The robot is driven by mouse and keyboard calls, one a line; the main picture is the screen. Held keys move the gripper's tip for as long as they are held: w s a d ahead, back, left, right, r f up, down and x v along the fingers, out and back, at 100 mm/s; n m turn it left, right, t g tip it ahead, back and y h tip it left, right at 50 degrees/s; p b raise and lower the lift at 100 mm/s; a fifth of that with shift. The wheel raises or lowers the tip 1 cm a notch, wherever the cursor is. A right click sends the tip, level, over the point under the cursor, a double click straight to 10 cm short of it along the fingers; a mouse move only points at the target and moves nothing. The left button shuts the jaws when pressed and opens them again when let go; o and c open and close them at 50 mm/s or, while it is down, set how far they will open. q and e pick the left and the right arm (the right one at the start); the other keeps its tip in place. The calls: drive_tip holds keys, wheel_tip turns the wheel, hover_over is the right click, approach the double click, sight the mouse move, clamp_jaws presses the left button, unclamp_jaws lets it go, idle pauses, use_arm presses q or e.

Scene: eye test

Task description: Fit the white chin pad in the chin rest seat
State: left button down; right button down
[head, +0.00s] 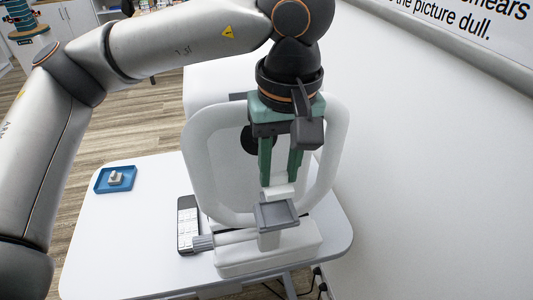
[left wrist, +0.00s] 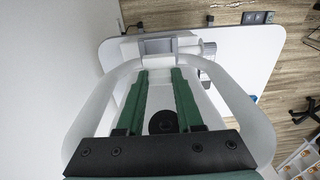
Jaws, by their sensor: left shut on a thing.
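My left gripper (head: 280,182) points down inside the white headrest frame (head: 196,160), its two green fingers shut on the white chin pad (head: 280,191). The pad is a small pale block at the fingertips. The chin rest seat (head: 277,214) is a shallow grey tray on a white post, just below and in front of the pad in the head view. I cannot tell whether they touch. The left wrist view shows the grey seat (left wrist: 158,46) just beyond the fingertips (left wrist: 160,72); there the pad is hard to make out against the white. My right gripper is out of view.
A blue tray (head: 101,187) with a small pale object (head: 115,178) lies on the white table (head: 120,240) at left. The headrest frame closely surrounds the gripper. A white wall stands at right.

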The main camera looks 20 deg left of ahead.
sight(279, 184)
use_arm(q)
drive_tip(key=shift+f+b, duration=0.45)
drive_tip(key=shift+f, duration=0.1)
drive_tip(key=shift+f+b, duration=1.15)
drive_tip(key=shift+f, duration=0.75)
drive_tip(key=shift+b, duration=0.35)
drive_tip(key=shift+f+b, duration=0.65)
